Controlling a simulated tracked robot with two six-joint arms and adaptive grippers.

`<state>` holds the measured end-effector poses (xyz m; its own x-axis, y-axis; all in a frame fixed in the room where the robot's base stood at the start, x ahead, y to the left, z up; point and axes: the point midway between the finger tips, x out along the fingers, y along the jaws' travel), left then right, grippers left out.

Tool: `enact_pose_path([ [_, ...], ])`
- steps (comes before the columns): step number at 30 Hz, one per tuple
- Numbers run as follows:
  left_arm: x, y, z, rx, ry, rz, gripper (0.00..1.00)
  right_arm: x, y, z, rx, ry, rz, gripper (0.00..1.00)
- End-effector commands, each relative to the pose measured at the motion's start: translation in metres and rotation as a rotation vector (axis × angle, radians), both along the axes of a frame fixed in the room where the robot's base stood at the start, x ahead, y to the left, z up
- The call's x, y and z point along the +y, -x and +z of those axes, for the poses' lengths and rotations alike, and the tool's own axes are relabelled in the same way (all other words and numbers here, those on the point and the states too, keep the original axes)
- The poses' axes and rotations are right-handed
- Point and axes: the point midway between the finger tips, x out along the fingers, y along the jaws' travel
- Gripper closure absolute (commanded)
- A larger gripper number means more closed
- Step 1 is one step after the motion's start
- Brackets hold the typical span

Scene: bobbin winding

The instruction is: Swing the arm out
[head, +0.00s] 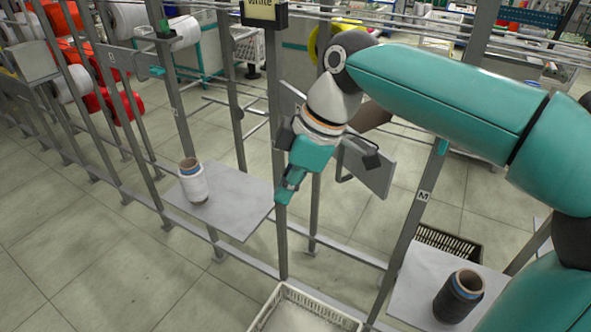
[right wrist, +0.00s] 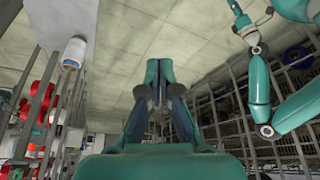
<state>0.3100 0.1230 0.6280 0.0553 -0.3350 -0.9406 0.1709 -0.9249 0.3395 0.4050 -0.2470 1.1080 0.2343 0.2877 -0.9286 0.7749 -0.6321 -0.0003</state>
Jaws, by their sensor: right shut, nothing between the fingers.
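My right gripper (head: 283,197) hangs fingers down beside a grey upright of the rack, in the middle of the head view. Its fingers are shut and empty; they also show closed together in the right wrist view (right wrist: 159,68). A grey hinged-looking plate (head: 368,168) with a dark bar handle is just right of my right wrist; I cannot tell whether they touch. Part of what lies behind the wrist is hidden. A teal arm with a small end (right wrist: 240,18) shows at the upper right of the right wrist view, too small to read its fingers.
A white bobbin (head: 193,182) stands on a grey shelf (head: 240,213) left of the gripper. A black bobbin (head: 459,296) stands on another shelf (head: 405,285) at lower right. A cream crate (head: 290,292) is at the bottom.

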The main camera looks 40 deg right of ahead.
Motion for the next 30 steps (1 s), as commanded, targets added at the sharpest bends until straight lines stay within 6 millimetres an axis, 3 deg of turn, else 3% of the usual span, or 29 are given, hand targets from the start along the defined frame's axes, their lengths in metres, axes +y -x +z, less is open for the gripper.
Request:
enact_pose_path([
  [8, 0.0, 0.0, 0.003, 0.0, 0.0, 0.0, 0.6, -0.033, 0.0, -0.001, 0.003, 0.0, 0.004, 1.0],
  [15, 0.0, 0.0, 0.013, 0.0, 0.0, 0.0, 0.6, -0.053, 0.0, 0.05, -0.004, 0.001, 0.012, 1.0],
  [21, 0.0, 0.0, 0.02, 0.0, 0.0, 0.0, 0.6, -0.064, 0.001, 0.08, 0.0, 0.0, 0.015, 1.0],
  [30, 0.0, 0.0, 0.022, 0.0, 0.0, 0.0, 0.6, -0.069, 0.003, 0.092, 0.04, -0.029, -0.096, 1.0],
])
